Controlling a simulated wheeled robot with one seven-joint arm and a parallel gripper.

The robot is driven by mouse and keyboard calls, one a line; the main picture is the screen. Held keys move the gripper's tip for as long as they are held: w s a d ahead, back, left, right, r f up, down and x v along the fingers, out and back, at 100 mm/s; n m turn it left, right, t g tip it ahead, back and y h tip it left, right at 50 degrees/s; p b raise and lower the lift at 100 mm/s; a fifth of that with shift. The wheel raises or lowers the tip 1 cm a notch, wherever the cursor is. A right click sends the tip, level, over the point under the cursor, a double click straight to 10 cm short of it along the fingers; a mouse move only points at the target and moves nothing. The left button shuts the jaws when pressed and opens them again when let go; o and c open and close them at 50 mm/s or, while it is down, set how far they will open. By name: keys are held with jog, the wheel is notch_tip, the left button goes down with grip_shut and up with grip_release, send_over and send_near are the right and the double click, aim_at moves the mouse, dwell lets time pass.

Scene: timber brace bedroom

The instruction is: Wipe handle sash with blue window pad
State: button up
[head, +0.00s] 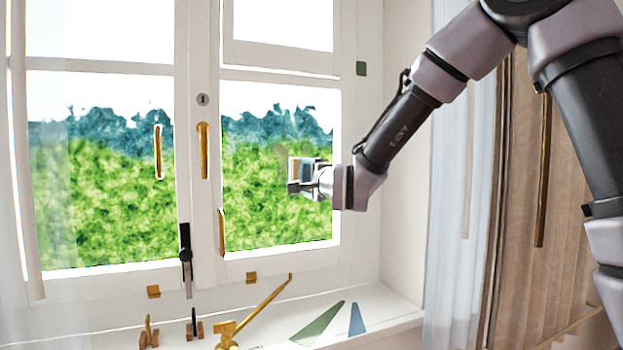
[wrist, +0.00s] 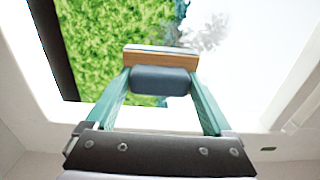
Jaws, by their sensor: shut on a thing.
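My gripper (head: 312,178) is in front of the right window sash, toward the right part of its lower pane. In the wrist view my gripper's two green fingers (wrist: 160,88) are shut on the blue window pad (wrist: 160,80), a dark blue grip with a brown block and pale edge beyond it. The pad (head: 297,168) is small in the head view, and I cannot tell if it touches the glass. The right sash (head: 208,230) is white with an upright gold handle (head: 203,150) on its left stile. A greyish smudge (wrist: 205,35) shows beyond the pad in the wrist view.
A gold stay bar (head: 262,302) rises from the sill. A green wedge (head: 318,324) and a blue wedge (head: 357,319) lie to its right. A black latch (head: 186,250) sits at the centre post. A sheer curtain (head: 455,200) hangs at right.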

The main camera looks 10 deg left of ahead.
jog(key=shift+s+a, duration=0.8)
jog(key=shift+a, duration=0.55)
jog(key=shift+s+a, duration=0.8)
jog(key=shift+a, duration=0.5)
jog(key=shift+s+a, duration=0.8)
jog(key=shift+a, duration=0.55)
jog(key=shift+r, duration=1.35)
jog(key=shift+w+d+r, duration=1.2)
jog(key=shift+w+d, duration=2.4)
jog(key=shift+d, duration=2.4)
jog(key=shift+s+a, duration=1.2)
jog(key=shift+a, duration=0.8)
jog(key=shift+s+a, duration=1.25)
jog(key=shift+a, duration=0.8)
jog(key=shift+s+a, duration=1.2)
jog(key=shift+a, duration=0.8)
jog(key=v, duration=0.6)
